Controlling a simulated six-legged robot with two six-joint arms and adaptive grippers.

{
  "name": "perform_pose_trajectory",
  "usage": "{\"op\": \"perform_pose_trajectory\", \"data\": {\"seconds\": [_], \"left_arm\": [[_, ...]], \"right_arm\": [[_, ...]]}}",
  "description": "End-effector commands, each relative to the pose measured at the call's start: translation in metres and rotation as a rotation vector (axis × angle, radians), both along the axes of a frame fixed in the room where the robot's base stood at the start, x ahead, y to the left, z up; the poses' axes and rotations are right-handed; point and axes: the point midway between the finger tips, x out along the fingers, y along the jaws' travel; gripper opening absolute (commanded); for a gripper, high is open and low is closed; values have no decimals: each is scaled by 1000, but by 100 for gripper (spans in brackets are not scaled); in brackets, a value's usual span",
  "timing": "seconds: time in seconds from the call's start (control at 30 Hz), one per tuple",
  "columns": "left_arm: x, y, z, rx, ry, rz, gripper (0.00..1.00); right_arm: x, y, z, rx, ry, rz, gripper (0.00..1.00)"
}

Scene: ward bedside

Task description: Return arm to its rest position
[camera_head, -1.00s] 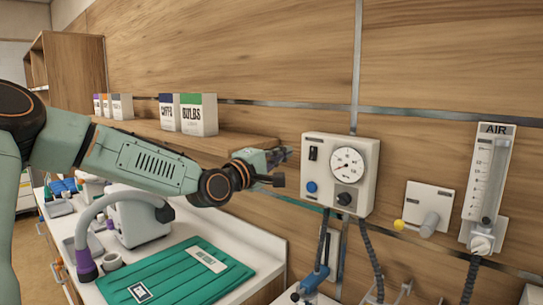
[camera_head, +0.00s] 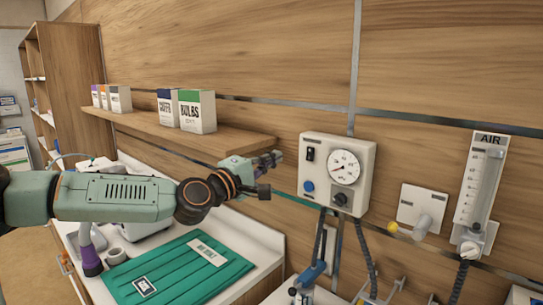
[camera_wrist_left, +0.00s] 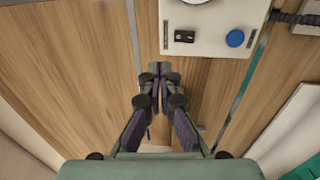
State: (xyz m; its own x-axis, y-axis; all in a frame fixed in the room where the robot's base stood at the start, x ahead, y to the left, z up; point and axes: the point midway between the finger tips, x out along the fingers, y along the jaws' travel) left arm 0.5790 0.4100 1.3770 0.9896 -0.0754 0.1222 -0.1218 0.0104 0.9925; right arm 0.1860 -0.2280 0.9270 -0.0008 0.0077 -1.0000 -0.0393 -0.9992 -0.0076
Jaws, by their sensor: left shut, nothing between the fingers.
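My left arm comes in from the left in the head view, held out over the counter. Its gripper (camera_head: 270,174) is just left of the white wall box with a round gauge (camera_head: 339,174), apart from it. In the left wrist view the gripper's fingers (camera_wrist_left: 160,80) are together with nothing between them. The wall box (camera_wrist_left: 213,22) with its black switch and blue knob shows beyond the fingertips at the top. My right gripper is not in view.
A wooden shelf (camera_head: 190,135) with several small boxes runs along the wall above my arm. A green folder or mat (camera_head: 178,270) lies on the white counter below. An AIR flowmeter (camera_head: 480,190) is on the wall at right, with hoses hanging nearby.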

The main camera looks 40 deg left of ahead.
Motion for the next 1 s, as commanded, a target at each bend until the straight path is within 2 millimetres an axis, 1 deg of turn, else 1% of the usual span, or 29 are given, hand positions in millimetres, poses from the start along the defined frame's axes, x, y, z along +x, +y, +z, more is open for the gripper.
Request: {"op": "perform_pose_trajectory", "data": {"seconds": [0.47, 0.67, 0.77, 0.8, 0.87, 0.97, 1.0], "left_arm": [[0, 0, -1, 1, 1, 0, 0], [0, 2, -2, 73, -2, 22, 0], [-3, -6, -4, 127, 14, 31, 0], [-4, -13, -6, 167, 28, 28, 0], [-6, -22, -21, 223, 64, 20, 0], [-8, -36, -50, 309, 127, 1, 0], [-10, -43, -65, 343, 157, -10, 0]], "right_arm": [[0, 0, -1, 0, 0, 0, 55], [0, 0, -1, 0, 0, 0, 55], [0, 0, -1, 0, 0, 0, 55], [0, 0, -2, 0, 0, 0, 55], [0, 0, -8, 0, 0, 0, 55], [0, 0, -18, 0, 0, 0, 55], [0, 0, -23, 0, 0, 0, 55]]}}
